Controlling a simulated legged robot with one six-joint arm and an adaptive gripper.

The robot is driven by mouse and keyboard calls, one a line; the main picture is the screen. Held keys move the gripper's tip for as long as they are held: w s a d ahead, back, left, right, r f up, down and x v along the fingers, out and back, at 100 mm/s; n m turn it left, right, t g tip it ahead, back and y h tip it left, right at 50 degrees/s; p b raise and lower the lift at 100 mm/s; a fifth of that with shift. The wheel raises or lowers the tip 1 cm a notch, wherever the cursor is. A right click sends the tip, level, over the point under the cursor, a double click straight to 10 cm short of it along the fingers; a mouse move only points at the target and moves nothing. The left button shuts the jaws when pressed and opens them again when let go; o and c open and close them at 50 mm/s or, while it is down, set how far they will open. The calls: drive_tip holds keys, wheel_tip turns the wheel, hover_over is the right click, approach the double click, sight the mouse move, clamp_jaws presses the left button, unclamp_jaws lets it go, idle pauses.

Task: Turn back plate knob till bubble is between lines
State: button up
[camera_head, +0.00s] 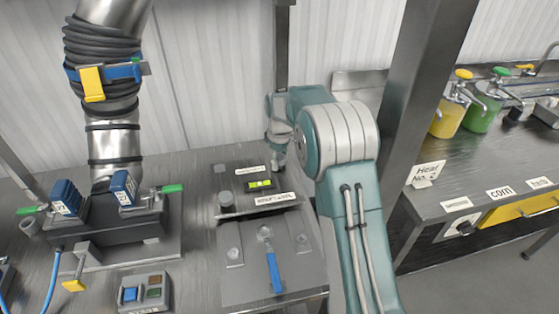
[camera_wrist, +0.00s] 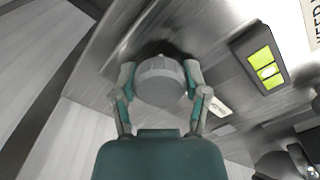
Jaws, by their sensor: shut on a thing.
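The back knob (camera_wrist: 160,82) is round and grey in the wrist view. My gripper (camera_wrist: 159,88) is shut on it, one finger on each side. In the head view my gripper (camera_head: 278,156) is at the back right of the dark plate (camera_head: 236,181) and hides most of that knob. The bubble level (camera_head: 260,184) is a yellow-green vial in a dark housing on the plate. It also shows at the upper right of the wrist view (camera_wrist: 266,68). A pale bubble shows near its middle; its exact place against the lines is too small to tell.
Another grey knob (camera_head: 226,198) stands at the plate's front left. A blue-handled lever (camera_head: 273,270) is in front of the plate. A clamp machine (camera_head: 118,225) with a large pipe stands left. A steel post (camera_head: 425,90) rises at right, before a bench with coloured jars.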

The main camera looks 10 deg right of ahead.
drive_tip(key=n, duration=0.5)
drive_tip(key=shift+w+r+n, duration=0.2)
drive_tip(key=shift+n, duration=2.4)
drive_tip(key=o, duration=1.1)
drive_tip(key=shift+a, duration=0.1)
drive_tip(key=shift+o, duration=0.2)
drive_tip(key=shift+f, duration=0.1)
wheel_tip(320, 180, up, 12)
